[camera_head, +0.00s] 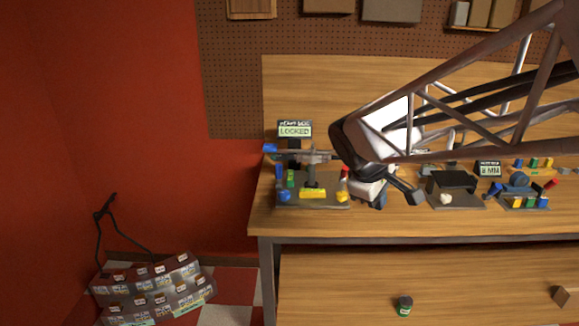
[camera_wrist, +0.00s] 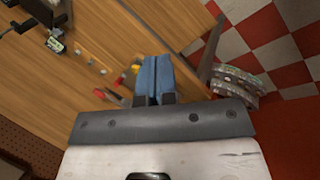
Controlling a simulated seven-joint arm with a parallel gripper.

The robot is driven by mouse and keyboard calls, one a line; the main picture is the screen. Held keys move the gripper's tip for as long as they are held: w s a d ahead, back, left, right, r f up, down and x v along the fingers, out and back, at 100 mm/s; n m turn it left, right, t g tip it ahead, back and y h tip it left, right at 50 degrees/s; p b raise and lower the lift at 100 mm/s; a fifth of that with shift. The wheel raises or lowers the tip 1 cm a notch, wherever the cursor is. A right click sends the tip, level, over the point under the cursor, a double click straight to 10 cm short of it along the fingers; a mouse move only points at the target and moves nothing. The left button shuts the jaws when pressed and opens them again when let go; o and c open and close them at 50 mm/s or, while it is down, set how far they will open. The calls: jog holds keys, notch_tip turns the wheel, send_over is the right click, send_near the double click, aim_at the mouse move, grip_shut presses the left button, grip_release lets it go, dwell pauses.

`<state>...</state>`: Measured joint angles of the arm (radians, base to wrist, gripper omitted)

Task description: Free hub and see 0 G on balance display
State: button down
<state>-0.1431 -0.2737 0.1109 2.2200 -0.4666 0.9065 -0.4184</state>
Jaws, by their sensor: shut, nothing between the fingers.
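The balance fixture (camera_head: 312,186) stands at the left of the bench in the head view, on a grey base with blue, green, red and yellow parts. Its display (camera_head: 295,130) reads HEAVY SIDE, LOCKED. A grey rotor or hub (camera_head: 312,156) sits across its top; its right side is partly hidden by my arm. My gripper (camera_head: 379,202) is just right of the fixture, apart from its base. In the wrist view my gripper's blue fingers (camera_wrist: 156,62) are together, with nothing between them. Small red and yellow parts (camera_wrist: 122,80) show beside them; I cannot tell what these belong to.
A second station (camera_head: 458,186) and a display reading 8 MM (camera_head: 489,170) stand to the right, beside another station with coloured parts (camera_head: 523,190). A small jar (camera_head: 404,306) lies below the bench front. My arm covers the bench's upper right.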

aim_at(280, 174)
jog(key=shift+s+d+f+m+t+y, duration=0.7)
jog(key=shift+s+f+m+y, duration=0.7)
jog(key=shift+s+m, duration=2.25)
jog(key=w+a+f+n+t+y, duration=0.15)
jog(key=w+n, duration=0.25)
jog(key=w, duration=0.4)
jog(key=w+a+f+n+t, duration=0.1)
jog(key=w+a+n+t, duration=0.2)
jog(key=w, duration=0.5)
jog(key=w+a+f+n+t+y, duration=0.15)
jog(key=w+n, duration=0.25)
jog(key=w, duration=0.4)
jog(key=w+a+f+n+t+y, duration=0.1)
jog(key=w+a+f+n+y, duration=0.2)
jog(key=w+a+f+n, duration=0.1)
jog(key=w+a+f+n+t+y, duration=0.2)
jog(key=w+a+f+n+y, duration=0.2)
jog(key=w+a+n, duration=0.3)
jog(key=w+a+f, duration=0.1)
jog(key=w+a, duration=0.1)
jog(key=shift+a, duration=0.35)
jog(key=shift+w, duration=0.1)
jog(key=shift+x, duration=5.2)
jog(key=shift+w+d+f, duration=0.1)
jog(key=shift+w+d, duration=0.15)
jog(key=shift+w, duration=0.6)
jog(key=shift+w+d, duration=0.25)
jog(key=shift+w, duration=0.6)
